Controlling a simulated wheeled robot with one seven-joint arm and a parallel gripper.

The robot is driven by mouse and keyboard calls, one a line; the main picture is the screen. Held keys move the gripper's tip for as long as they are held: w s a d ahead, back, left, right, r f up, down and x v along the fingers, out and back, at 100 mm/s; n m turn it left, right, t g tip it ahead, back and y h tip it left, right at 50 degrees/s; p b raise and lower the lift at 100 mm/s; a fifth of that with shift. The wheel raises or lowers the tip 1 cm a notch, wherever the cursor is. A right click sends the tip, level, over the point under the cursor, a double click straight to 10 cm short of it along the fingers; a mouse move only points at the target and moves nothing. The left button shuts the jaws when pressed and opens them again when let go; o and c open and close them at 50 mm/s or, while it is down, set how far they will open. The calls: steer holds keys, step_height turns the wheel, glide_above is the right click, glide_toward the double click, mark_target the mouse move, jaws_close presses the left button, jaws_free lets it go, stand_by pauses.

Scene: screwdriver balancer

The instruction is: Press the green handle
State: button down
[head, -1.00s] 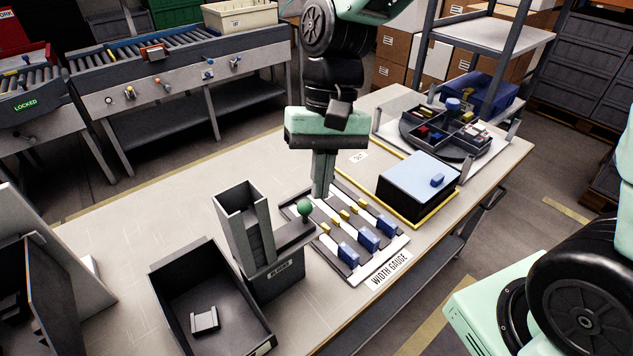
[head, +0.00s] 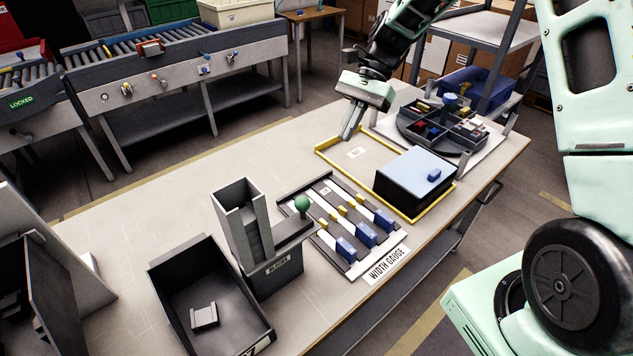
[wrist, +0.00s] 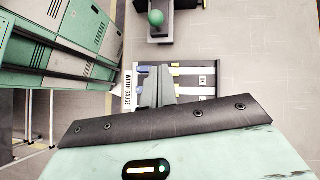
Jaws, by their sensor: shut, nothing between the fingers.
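The green handle (head: 302,203) is a round knob on top of the grey block dispenser (head: 268,262), which stands upright at the middle front of the table. The knob also shows at the top of the wrist view (wrist: 156,18). My gripper (head: 346,138) is above the far part of the table, beyond the width gauge and well apart from the handle. It is shut and empty. In the wrist view my closed fingers (wrist: 157,90) hide part of the width gauge.
The width gauge (head: 345,262) with blue and yellow sliders lies right of the dispenser. A dark tray (head: 165,290) holding a grey block is on its left. A blue-topped box (head: 415,170) stands in a yellow frame. A round sorter (head: 400,128) is at the far right.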

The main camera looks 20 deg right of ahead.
steer(key=s+a+r+p+x, duration=0.1)
steer(key=p+x, duration=0.3)
steer(key=x, duration=0.9)
steer(key=shift+a+r+p, duration=0.3)
steer(key=shift+a+p, duration=0.05)
